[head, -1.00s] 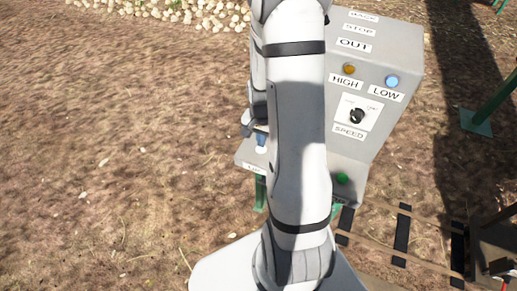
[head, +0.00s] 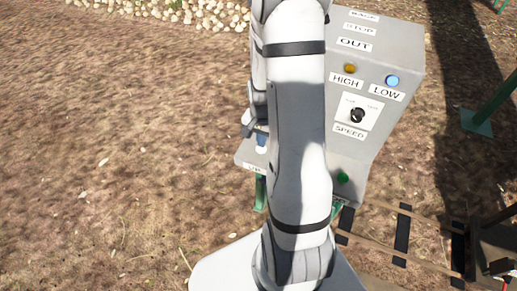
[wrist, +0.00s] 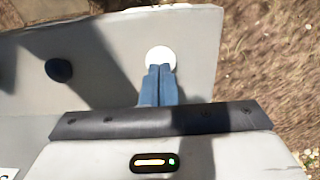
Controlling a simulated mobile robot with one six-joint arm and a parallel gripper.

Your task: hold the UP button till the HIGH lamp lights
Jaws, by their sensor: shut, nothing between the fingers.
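The UP label (head: 254,168) shows on the low shelf of the grey control box, left of my arm. In the wrist view, a round white button (wrist: 161,56) sits on the grey panel. My gripper (wrist: 160,70) is shut and empty, its blue fingertips over the button's near edge; I cannot tell how far the button is pressed. In the head view my arm hides most of the gripper and the button. The HIGH lamp (head: 350,68) is dull amber and looks unlit. The LOW lamp (head: 392,81) is bright blue and looks lit.
A black SPEED knob (head: 357,115) and a green button (head: 342,177) are on the box, right of my arm. A dark round knob (wrist: 59,70) is left of the white button in the wrist view. Open dirt ground lies to the left.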

